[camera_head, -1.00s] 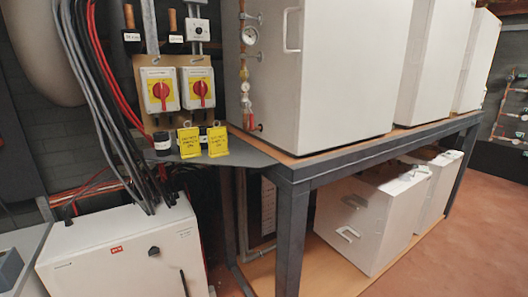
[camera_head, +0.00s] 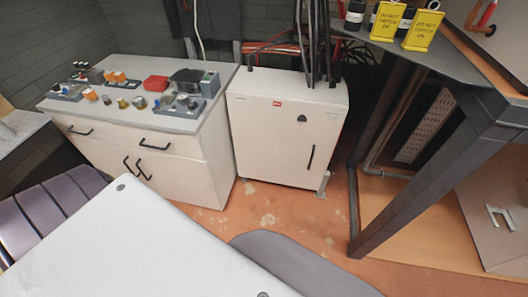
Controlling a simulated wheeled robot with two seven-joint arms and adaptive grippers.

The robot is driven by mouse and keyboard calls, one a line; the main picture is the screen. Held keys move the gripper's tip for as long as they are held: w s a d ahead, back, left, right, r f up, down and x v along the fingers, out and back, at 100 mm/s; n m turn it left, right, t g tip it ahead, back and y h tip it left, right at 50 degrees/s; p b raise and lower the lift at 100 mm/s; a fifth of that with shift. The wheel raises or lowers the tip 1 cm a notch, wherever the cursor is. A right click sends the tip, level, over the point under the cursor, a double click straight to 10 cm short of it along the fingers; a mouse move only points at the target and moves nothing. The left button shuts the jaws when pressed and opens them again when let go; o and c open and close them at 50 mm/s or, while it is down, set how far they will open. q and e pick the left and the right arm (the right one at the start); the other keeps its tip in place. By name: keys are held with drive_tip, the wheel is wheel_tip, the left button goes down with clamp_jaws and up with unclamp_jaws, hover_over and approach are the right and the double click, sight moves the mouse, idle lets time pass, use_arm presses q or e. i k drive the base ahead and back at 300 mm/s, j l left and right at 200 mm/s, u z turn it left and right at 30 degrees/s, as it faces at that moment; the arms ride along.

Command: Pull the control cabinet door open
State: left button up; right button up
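The control cabinet (camera_head: 275,141) is a white box with a red label, standing low against the back wall in the middle of the head view. Its front door (camera_head: 288,142) looks shut flat. The door has a slim black vertical handle (camera_head: 310,158) near its right edge and a dark round knob (camera_head: 301,118) above it. Dark cables enter the cabinet's top right. Neither of my grippers shows in this view.
A workbench (camera_head: 215,111) with drawers and several small parts on top stands left of the cabinet. A dark steel frame (camera_head: 431,148) with yellow tags rises on the right. A white surface (camera_head: 130,245) fills the lower left. Some reddish floor (camera_head: 262,207) is clear before the cabinet.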

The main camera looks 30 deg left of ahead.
sight(270, 144)
drive_tip(key=u, duration=0.85)
